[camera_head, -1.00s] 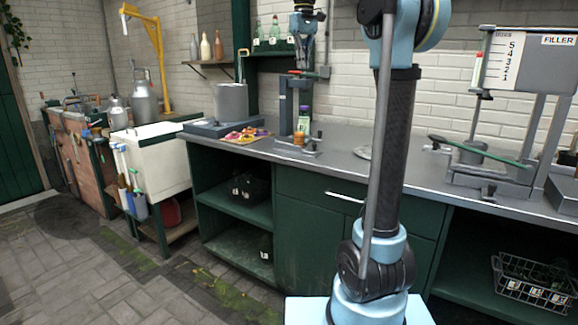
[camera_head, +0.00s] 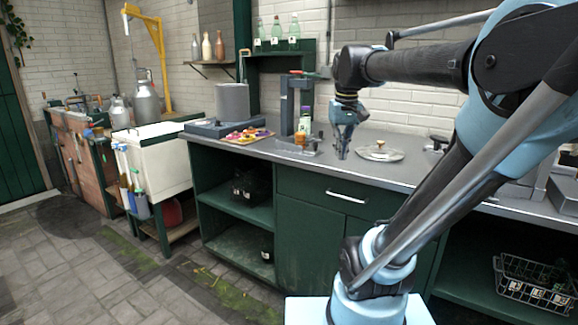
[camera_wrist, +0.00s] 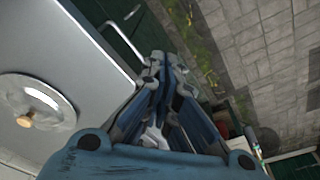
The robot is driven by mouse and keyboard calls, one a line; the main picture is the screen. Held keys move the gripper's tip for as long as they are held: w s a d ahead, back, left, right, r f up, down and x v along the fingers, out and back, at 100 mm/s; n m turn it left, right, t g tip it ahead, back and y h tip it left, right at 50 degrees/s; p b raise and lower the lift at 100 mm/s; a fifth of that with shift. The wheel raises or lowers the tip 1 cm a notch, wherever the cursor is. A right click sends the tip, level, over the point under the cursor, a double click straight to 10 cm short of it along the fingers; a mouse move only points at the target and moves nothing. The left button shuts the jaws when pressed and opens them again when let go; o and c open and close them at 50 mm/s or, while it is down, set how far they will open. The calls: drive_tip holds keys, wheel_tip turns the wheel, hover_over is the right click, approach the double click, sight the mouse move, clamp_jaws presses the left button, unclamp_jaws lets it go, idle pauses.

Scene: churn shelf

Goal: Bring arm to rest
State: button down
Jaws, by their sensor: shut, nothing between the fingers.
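My gripper (camera_head: 343,143) hangs from my bent arm, pointing down above the front part of the grey counter (camera_head: 400,172) in the head view. Its fingers are shut with nothing between them. In the wrist view my gripper (camera_wrist: 172,62) shows over the counter's front edge, with the stone floor far below. My arm leans to the right and folds back left at the elbow, which stands high at the right of the head view.
A round lid (camera_head: 380,152) with a knob lies on the counter right of my gripper. A dark press stand (camera_head: 297,110) with a small orange-brown jar (camera_head: 300,138) stands to the left. A wire basket (camera_head: 535,283) sits on the lower right shelf. The floor at left is clear.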

drive_tip(key=s+d+f+m, duration=0.1)
drive_tip(key=s+f, duration=0.5)
drive_tip(key=f, duration=0.5)
drive_tip(key=s+d+f, duration=0.2)
drive_tip(key=s+f, duration=0.5)
drive_tip(key=f, duration=0.4)
drive_tip(key=shift+s+f+m+t, duration=0.2)
drive_tip(key=shift+m+t, duration=0.2)
drive_tip(key=shift+d, duration=0.1)
drive_tip(key=shift+w+f, duration=0.2)
drive_tip(key=shift+w, duration=0.25)
